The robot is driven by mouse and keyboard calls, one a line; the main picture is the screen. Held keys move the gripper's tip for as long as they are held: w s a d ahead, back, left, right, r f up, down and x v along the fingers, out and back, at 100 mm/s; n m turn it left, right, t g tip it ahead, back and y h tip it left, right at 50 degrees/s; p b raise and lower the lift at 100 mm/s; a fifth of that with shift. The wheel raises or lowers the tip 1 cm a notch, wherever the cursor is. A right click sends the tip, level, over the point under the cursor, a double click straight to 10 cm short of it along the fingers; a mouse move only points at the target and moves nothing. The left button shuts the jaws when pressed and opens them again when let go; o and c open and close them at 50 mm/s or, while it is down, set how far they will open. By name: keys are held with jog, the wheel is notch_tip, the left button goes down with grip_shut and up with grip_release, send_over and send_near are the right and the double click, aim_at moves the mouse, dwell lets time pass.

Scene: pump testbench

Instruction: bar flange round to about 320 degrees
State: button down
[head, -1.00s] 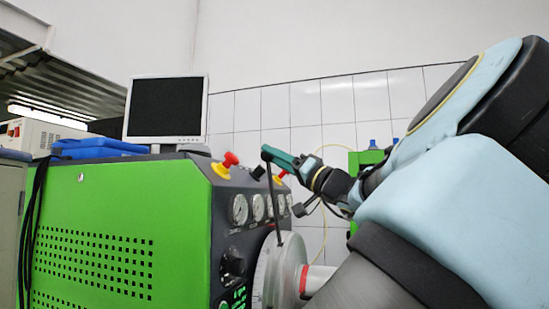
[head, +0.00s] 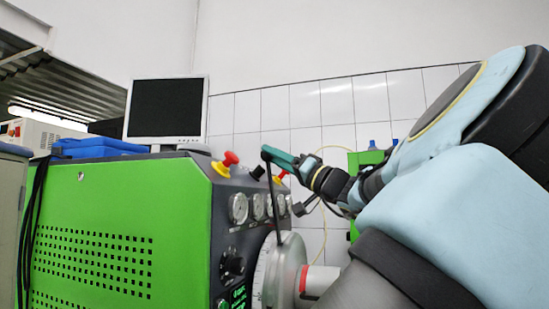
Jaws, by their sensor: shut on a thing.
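The flange (head: 266,277) is a round grey disc with a scale around its rim, low on the front of the green testbench, partly cut off by the lower picture edge. A thin dark bar (head: 273,205) stands up from the flange, nearly upright with its top leaning slightly left. My gripper (head: 273,154), with teal fingers, is shut on the bar's top end, above the flange. The fingers hide part of the grip. The scale's numbers are too small to read.
The green testbench (head: 110,230) carries gauges (head: 239,207), a red and yellow emergency button (head: 226,163) and a black knob (head: 232,263) left of the bar. A monitor (head: 166,110) and blue case (head: 98,147) stand on top. A tiled wall (head: 305,105) is behind.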

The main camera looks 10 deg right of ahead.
jog(key=shift+w+f, duration=0.1)
jog(key=shift+f, duration=0.2)
jog(key=shift+w+d+f+b, duration=0.2)
jog(key=shift+f+b, duration=0.1)
jog(key=shift+b, duration=0.3)
jog(key=shift+w+f+b, duration=0.1)
jog(key=shift+f+b, duration=0.1)
jog(key=shift+b, duration=0.1)
jog(key=shift+w+d+f+b, duration=0.2)
jog(key=shift+w+f+b, duration=0.15)
jog(key=shift+f+b, duration=0.35)
